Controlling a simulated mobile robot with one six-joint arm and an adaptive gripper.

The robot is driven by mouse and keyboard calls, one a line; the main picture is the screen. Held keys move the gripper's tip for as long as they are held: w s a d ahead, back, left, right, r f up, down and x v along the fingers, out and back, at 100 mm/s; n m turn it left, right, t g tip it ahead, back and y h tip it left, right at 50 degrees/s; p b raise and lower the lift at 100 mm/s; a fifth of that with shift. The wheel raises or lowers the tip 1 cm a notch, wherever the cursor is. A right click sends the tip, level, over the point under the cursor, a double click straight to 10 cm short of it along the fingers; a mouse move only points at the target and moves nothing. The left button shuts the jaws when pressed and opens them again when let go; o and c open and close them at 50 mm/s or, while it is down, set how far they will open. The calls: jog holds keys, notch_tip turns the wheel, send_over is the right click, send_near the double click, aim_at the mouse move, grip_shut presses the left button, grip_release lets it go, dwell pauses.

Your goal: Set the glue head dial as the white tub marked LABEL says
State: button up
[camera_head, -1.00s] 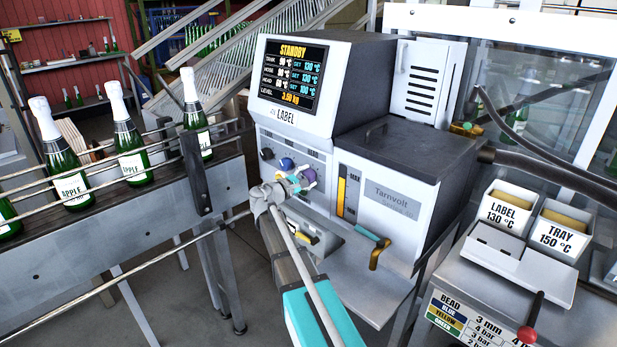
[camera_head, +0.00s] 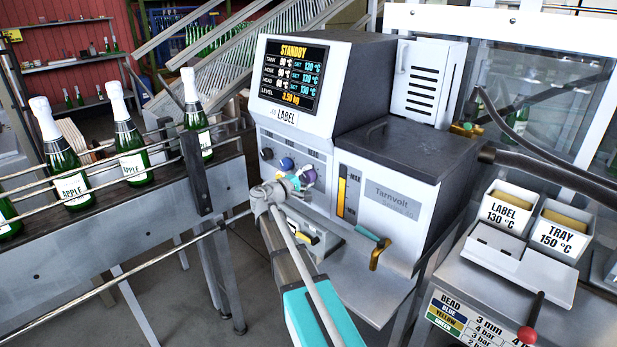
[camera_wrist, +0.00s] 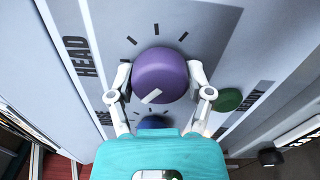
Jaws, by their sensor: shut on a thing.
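The purple HEAD dial (camera_wrist: 160,75) sits between my two fingers in the wrist view, a finger on each side; its white mark lies on the lower part. It also shows in the head view (camera_head: 308,176). My gripper (camera_head: 298,182) is shut on it. The screen (camera_head: 292,77) reads STANDBY, with SET 130 °C on the TANK, HOSE and HEAD rows. The white tub marked LABEL (camera_head: 505,214) reads 130 °C and stands at the right.
A blue dial (camera_head: 287,163) and a black dial (camera_head: 266,154) are on the same panel. A green button (camera_wrist: 228,99) is right of the purple dial. The TRAY 150 °C tub (camera_head: 559,236) stands beside the LABEL tub. Bottles (camera_head: 130,160) line a conveyor at left.

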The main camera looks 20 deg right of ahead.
jog(key=shift+m, duration=1.2)
jog(key=o, duration=1.1)
jog(key=shift+o, duration=0.2)
jog(key=shift+a, duration=0.1)
jog(key=v, duration=1.1)
jog(key=shift+s+a, duration=0.15)
jog(key=shift+a, duration=0.25)
